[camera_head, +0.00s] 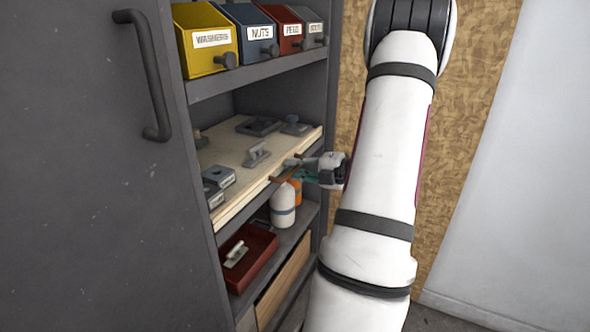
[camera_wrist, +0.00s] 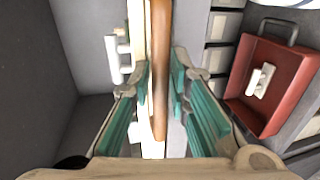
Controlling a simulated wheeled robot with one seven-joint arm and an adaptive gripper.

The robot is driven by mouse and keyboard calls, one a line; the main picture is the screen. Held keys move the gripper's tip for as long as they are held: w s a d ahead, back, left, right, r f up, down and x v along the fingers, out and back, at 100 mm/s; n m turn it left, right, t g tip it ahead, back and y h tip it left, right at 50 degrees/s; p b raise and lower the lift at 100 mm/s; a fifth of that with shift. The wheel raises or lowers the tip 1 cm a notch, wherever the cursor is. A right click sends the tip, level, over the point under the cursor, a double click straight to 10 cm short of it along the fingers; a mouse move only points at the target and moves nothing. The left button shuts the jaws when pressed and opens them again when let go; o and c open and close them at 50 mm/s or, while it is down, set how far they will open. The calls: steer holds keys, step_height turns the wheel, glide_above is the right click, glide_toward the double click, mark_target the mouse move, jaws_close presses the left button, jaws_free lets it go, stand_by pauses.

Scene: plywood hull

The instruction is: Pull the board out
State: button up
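The board (camera_head: 235,150) is a pale wooden panel lying flat on the middle shelf of a grey cabinet, with several small grey fittings on top. A brown wooden bar (camera_head: 282,173) runs along part of its front edge. In the wrist view the bar (camera_wrist: 161,30) runs upright through the middle, beside the board's pale edge (camera_wrist: 149,150). My gripper (camera_head: 301,170) is at the bar near the board's right end. In the wrist view its teal-padded fingers (camera_wrist: 161,80) stand on either side of the bar, with visible gaps. The fingertips are partly hidden in the head view.
Labelled bins, including a yellow one (camera_head: 205,38), stand on the shelf above. Below are a white bottle (camera_head: 283,205), an orange one (camera_head: 296,188) and a red tray (camera_head: 262,258). A grey door with a handle (camera_head: 148,75) closes off the left. My arm fills the right centre.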

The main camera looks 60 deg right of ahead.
jaws_close()
steer(key=f+p+v, duration=0.2)
steer(key=p+v, duration=0.5)
steer(key=v, duration=0.6)
steer(key=s+f+p+v, duration=0.1)
steer(key=f+p+v, duration=0.2)
steer(key=p+v, duration=0.4)
steer(key=v, duration=0.5)
steer(key=shift+s+d, duration=0.2)
steer(key=shift+s, duration=0.2)
steer(key=shift+f, duration=0.1)
steer(key=shift+o, duration=1.3)
jaws_free()
